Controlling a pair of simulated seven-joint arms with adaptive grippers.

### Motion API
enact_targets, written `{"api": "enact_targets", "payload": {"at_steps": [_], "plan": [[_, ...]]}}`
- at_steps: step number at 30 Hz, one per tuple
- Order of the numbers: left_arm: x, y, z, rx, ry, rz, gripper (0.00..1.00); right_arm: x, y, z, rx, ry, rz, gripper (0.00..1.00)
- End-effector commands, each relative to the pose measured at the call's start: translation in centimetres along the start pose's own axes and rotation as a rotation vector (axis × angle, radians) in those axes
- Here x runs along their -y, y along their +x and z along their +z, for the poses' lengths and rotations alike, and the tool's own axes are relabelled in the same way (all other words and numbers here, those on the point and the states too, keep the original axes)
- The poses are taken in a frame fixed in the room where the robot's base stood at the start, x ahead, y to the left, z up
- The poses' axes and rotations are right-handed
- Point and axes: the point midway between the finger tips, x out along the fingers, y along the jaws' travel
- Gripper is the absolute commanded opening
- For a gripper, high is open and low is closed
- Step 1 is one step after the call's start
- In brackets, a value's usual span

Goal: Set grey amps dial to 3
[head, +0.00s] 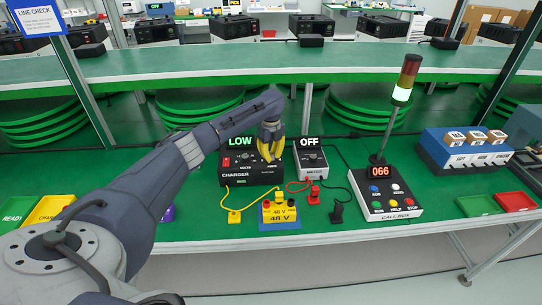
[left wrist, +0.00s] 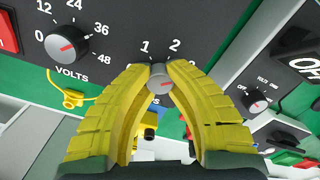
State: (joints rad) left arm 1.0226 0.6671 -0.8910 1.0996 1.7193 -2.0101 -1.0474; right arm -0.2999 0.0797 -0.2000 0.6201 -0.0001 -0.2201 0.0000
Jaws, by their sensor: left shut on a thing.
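The black charger (head: 236,178) stands on the green bench with a green LOW display (head: 240,142). My left gripper (head: 270,150) is at the right part of its panel and hides the amps dial in the head view. In the left wrist view the gripper's yellow fingers (left wrist: 159,72) are shut on the small grey amps dial (left wrist: 159,80), one on each side. The numbers 1 and 2 show above the dial. The fingers cover other marks, and I cannot tell which number the dial points at. My right gripper is not in view.
The volts dial (left wrist: 67,43) is left of the fingers. The meter (head: 312,160), reading OFF, stands just right of the charger. A yellow 48 V block (head: 279,213) and cabled plugs lie in front. The call box (head: 384,196) with its light tower is further right.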

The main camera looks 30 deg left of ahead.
Motion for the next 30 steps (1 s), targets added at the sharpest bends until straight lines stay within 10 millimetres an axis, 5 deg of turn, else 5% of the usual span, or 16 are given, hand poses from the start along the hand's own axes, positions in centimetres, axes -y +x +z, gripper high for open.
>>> {"api": "enact_targets", "payload": {"at_steps": [2, 3, 12, 23, 30], "plan": [[0.0, 0.0, 0.0, 0.000, -0.001, 0.000, 0.00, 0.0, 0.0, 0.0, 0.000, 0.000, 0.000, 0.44], [0.0, 0.0, 0.0, 0.000, -0.001, 0.000, 0.17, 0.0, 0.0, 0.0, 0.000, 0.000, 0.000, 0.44], [0.0, 0.0, 0.0, 0.000, -0.001, 0.000, 0.50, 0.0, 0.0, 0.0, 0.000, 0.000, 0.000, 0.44], [0.0, -0.8, 0.1, 0.001, -0.002, -0.001, 0.50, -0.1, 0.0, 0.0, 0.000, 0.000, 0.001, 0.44], [0.1, -4.5, 0.1, 0.002, -0.001, -0.004, 0.50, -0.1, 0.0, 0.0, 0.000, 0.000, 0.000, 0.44]]}}
